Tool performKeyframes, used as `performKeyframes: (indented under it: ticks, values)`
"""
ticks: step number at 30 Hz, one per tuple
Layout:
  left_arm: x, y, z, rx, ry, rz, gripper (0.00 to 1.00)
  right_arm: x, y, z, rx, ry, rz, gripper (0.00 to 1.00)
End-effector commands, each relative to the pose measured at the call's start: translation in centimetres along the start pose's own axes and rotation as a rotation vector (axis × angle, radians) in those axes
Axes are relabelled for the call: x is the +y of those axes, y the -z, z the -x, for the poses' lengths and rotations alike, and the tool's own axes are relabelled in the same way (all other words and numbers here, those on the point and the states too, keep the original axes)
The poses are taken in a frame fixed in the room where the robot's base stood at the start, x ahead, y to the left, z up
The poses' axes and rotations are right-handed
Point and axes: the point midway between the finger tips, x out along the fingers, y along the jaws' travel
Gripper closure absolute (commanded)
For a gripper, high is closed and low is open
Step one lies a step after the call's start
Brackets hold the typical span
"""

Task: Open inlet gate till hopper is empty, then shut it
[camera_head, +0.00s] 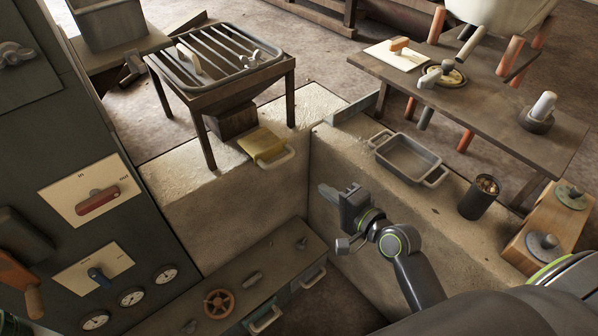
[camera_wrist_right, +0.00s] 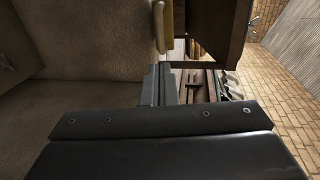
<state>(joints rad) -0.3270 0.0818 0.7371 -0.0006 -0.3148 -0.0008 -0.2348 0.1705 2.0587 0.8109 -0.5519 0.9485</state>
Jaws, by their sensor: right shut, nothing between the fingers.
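The hopper (camera_head: 232,88) stands on dark legs at the upper left of the head view, with a barred grate (camera_head: 215,45) on top. How much is inside cannot be made out. Below its chute (camera_head: 232,120), a yellow gate plate (camera_head: 262,143) with a pale handle (camera_head: 277,160) sticks out toward the front right. How far the gate is open is unclear. My right gripper (camera_head: 346,197) is shut and empty, to the right of and apart from the handle. In the right wrist view, a pale and yellow edge (camera_wrist_right: 163,25), likely the gate, shows beyond the fingers (camera_wrist_right: 158,84).
A stone ledge (camera_head: 400,215) on the right bears a grey tray (camera_head: 407,158) and a dark cup (camera_head: 478,197). A red handwheel (camera_head: 219,303) sits low in front.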

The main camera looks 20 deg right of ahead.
Motion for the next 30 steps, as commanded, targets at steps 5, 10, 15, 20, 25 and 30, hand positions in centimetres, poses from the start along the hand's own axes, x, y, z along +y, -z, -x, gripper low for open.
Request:
performKeyframes:
  ticks: [5, 10, 15, 20, 25, 30]
  values:
    - [0.0, 0.0, 0.0, 0.0, 0.0, 0.0, 0.6, -0.2, -0.1, -1.9, -0.002, 0.005, -0.003, 1.0]
    - [0.0, 0.1, -0.1, 0.0, 0.0, 0.0, 0.6, -0.3, -0.1, -5.3, -0.003, 0.005, -0.002, 1.0]
    - [0.0, 0.2, -0.2, 0.001, 0.0, 0.0, 0.6, -0.2, -0.1, -8.9, -0.002, 0.004, -0.001, 1.0]
    - [0.0, 0.3, -0.3, 0.001, 0.0, 0.0, 0.6, -0.1, 0.0, -11.6, -0.001, 0.002, 0.0, 1.0]
    - [0.0, 0.3, -0.4, 0.0, 0.0, 0.0, 0.6, -0.1, 0.0, -13.2, 0.001, 0.001, 0.001, 1.0]
    - [0.1, 0.3, -0.4, -0.001, 0.0, 0.0, 0.6, -0.1, 0.0, -13.8, 0.001, 0.0, 0.001, 1.0]
